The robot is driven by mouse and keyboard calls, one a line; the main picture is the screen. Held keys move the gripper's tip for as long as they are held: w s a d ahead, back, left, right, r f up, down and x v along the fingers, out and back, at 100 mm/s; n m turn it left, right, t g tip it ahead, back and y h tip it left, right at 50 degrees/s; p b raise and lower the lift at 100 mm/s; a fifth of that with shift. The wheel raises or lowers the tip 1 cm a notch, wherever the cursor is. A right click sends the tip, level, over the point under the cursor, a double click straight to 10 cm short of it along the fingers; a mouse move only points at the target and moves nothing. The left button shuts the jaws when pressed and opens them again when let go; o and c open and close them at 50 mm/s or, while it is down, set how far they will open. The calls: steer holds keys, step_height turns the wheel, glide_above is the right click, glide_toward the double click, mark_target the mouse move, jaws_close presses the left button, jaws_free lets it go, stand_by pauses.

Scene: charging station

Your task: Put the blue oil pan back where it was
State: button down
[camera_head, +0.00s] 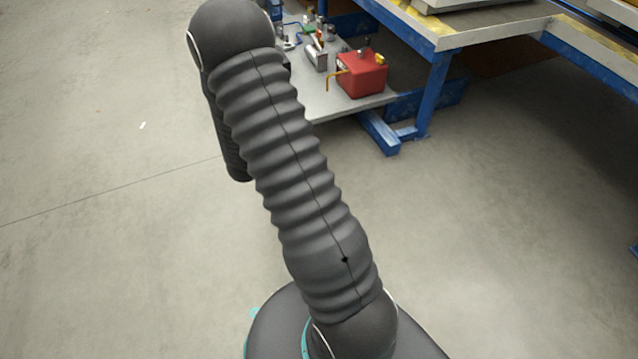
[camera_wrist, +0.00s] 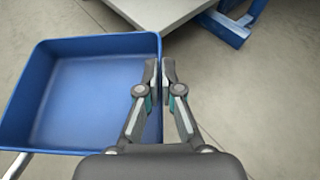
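The blue oil pan (camera_wrist: 90,100) fills the left half of the wrist view. It is an open, shallow, rectangular tray and looks empty. My gripper (camera_wrist: 162,82) has one finger on each side of the pan's right wall, with only a narrow gap between the fingertips. It appears shut on that wall. In the head view the pan and the gripper are hidden behind my arm.
A low grey shelf (camera_head: 335,104) holds a red can (camera_head: 362,74) and several small tools and bottles. It sits beside a blue-framed workbench (camera_head: 436,85). The shelf's corner (camera_wrist: 160,12) shows beyond the pan in the wrist view. Concrete floor is clear left and right.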

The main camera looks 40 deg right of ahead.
steer(key=s+d+f+m+g+h+b, duration=0.25)
steer(key=s+d+f+m+g, duration=0.8)
steer(key=s+d+f, duration=0.75)
steer(key=shift+n, duration=0.35)
steer(key=w+a+f, duration=0.1)
steer(key=w+f, duration=0.1)
steer(key=w, duration=0.1)
steer(key=w+a+f, duration=0.2)
steer(key=w+f, duration=0.1)
steer(key=w+a+f+b, duration=0.1)
steer(key=w+f, duration=0.1)
steer(key=w, duration=0.2)
steer(key=shift+w+a+f, duration=0.1)
steer(key=shift+a+f, duration=0.15)
steer(key=shift+f, duration=0.15)
steer(key=shift+w+f+b, duration=0.1)
steer(key=shift+f+b, duration=0.3)
steer(key=shift+f, duration=1.6)
steer(key=shift+f, duration=0.1)
steer(key=c, duration=1.8)
jaws_free()
steer(key=shift+f, duration=0.1)
steer(key=o, duration=0.5)
